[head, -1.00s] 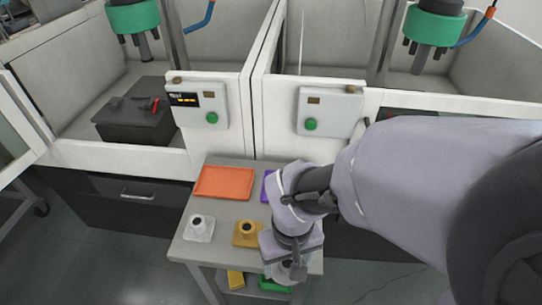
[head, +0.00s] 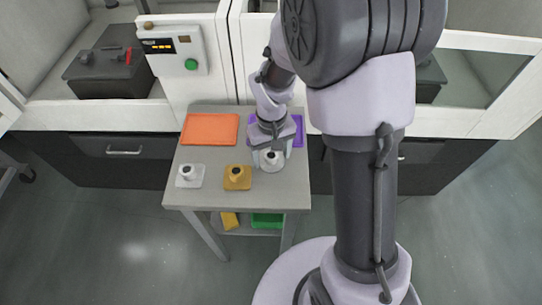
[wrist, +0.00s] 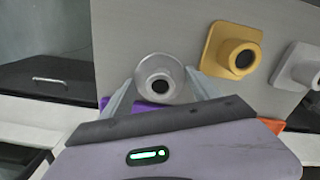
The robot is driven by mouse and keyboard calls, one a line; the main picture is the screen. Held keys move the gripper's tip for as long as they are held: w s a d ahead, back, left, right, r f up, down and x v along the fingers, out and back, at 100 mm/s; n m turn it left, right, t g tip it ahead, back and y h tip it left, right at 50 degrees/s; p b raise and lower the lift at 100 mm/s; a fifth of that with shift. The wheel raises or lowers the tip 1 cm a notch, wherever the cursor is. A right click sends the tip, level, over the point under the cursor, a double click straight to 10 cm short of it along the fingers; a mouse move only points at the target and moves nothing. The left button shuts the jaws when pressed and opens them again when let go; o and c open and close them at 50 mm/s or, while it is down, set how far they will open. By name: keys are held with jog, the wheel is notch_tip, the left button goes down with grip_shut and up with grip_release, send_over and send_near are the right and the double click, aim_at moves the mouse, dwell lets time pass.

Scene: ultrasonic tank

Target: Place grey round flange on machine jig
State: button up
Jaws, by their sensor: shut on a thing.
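The grey round flange (head: 277,162), a pale disc with a raised collar and dark bore, is at the right front of the small grey table. My gripper (head: 270,146) reaches it from behind and is shut on it. In the wrist view the grey round flange (wrist: 148,70) sits between the two fingers of my gripper (wrist: 162,82). I cannot tell whether it is clear of the tabletop. A dark block with a red handle, probably the machine jig (head: 100,76), stands inside the left machine bay.
A gold square flange (head: 238,183) and a white square flange (head: 190,182) stand left of my gripper. An orange tray (head: 211,128) and a purple tray (head: 299,132) lie at the table's back. A control box (head: 172,50) and white machine walls stand behind. Another dark block (head: 430,78) shows right.

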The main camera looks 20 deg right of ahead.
jog(key=shift+r, duration=0.15)
jog(key=o, duration=1.3)
jog(key=shift+f, duration=0.2)
